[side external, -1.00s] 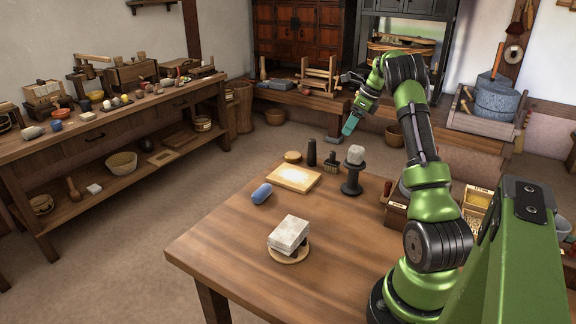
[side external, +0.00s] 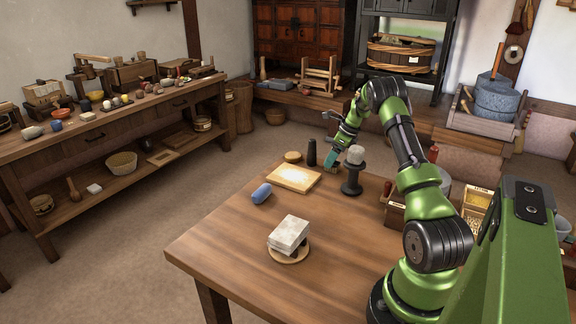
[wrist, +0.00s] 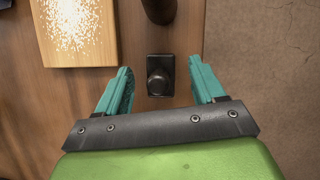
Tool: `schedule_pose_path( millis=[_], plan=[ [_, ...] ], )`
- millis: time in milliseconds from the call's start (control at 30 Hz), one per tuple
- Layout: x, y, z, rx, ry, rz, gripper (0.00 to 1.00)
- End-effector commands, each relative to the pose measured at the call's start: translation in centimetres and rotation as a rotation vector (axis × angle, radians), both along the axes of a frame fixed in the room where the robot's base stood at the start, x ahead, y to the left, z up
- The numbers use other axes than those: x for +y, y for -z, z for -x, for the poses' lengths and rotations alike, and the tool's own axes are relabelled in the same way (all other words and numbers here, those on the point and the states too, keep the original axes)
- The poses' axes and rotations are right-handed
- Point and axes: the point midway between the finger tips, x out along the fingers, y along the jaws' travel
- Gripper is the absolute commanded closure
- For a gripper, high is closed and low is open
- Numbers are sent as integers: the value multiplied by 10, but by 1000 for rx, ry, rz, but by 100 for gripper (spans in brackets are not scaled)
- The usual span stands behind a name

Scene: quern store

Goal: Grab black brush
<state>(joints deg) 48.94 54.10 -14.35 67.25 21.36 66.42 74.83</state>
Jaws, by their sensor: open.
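The black brush (wrist: 158,78) stands on the wooden table in the wrist view, seen from above as a dark rectangular block with a round knob. My gripper (wrist: 158,68) is open, with one teal finger to the left and one to the right of the brush, and a gap on each side. In the side view my gripper (side external: 330,160) points down at the far edge of the table and mostly hides the brush. I cannot tell how high the fingertips are above the table.
A dark cylinder (side external: 312,152) and a powdered board (side external: 294,179) stand left of my gripper. A dark pedestal with a pale stone (side external: 353,178) is close on its right. A blue roll (side external: 261,193) and a grey block (side external: 289,233) lie nearer.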

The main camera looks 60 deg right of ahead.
Motion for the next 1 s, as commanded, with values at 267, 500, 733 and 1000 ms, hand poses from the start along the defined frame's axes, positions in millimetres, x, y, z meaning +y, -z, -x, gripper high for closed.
schedule_pose_path(
  millis=[267,500,733,1000],
  plan=[
    [0,0,-1,-1,0,1,41],
    [0,0,-1,-1,0,0,77],
    [0,0,-1,-1,0,0,93],
    [0,-8,-1,-2,-1,1,93]
  ],
)
